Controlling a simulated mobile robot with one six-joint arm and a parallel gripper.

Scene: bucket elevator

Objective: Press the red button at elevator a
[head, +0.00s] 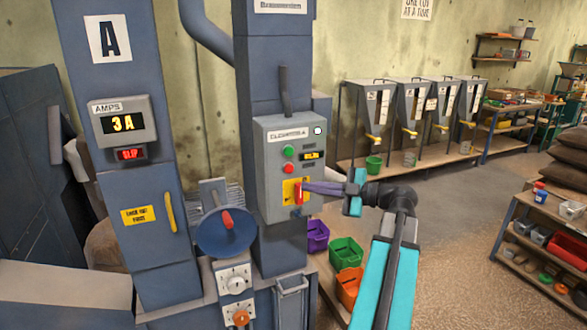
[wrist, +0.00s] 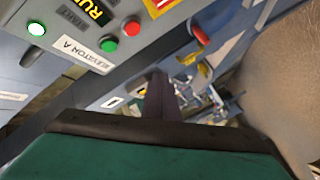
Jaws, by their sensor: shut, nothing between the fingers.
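The grey control box labelled Elevator A (head: 262,178) is on the blue elevator column in the head view. Its red button (head: 288,168) sits just below a green button (head: 288,152). In the wrist view the red button (wrist: 131,28) is at the upper left, beside the green button (wrist: 109,43). My gripper (head: 306,187) is shut and empty, its dark purple fingers pointing left at the box, below and right of the red button. In the head view the fingertips overlap the red rotary switch; contact cannot be told. The fingers also show in the wrist view (wrist: 160,97).
The red rotary switch (head: 298,193) on its yellow plate lies just under the button. A white lamp (head: 317,130) is lit. A blue disc with a red handle (head: 225,230) stands lower left. Purple, green and orange bins (head: 345,254) sit below the arm.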

